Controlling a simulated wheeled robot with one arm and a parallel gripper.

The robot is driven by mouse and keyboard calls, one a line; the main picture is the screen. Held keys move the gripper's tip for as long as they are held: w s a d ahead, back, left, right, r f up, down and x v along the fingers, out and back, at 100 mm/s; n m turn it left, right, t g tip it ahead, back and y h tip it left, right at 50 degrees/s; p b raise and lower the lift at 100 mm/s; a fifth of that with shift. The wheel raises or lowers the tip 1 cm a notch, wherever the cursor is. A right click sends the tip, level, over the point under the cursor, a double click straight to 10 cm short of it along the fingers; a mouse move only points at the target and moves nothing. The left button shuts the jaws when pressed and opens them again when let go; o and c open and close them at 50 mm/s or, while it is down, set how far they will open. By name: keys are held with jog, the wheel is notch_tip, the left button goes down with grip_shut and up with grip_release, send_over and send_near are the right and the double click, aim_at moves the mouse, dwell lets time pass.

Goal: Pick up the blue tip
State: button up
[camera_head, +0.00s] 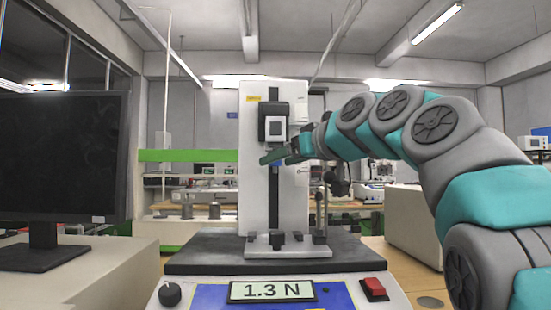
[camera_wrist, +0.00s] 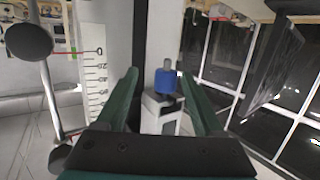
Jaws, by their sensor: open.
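The blue tip (camera_wrist: 166,82) is a short blue cylinder with a grey pin at one end and a pale grey block at the other. In the wrist view it lies between the two green fingers of my gripper (camera_wrist: 158,78), closer to the right finger. The gripper is open, and a gap shows on the left side of the tip. In the head view my gripper (camera_head: 273,157) is in front of the test stand's white column (camera_head: 257,205), just below the black gauge head (camera_head: 274,122). The tip is mostly hidden there.
The stand has a dark base (camera_head: 205,255) and a console with a "1.3 N" display (camera_head: 271,291) and a red switch (camera_head: 373,289). A black monitor (camera_head: 62,155) stands at left. In the wrist view a ruler scale (camera_wrist: 94,75) and a dark round knob (camera_wrist: 29,40) are on the left.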

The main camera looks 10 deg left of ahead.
jog(key=shift+s+a+p+x, duration=0.15)
jog(key=shift+p+x, duration=0.15)
jog(key=shift+x, duration=0.9)
jog(key=shift+s+a+p+x, duration=0.15)
jog(key=shift+p+x, duration=0.1)
jog(key=shift+x, duration=0.9)
jog(key=shift+f, duration=0.1)
grip_shut()
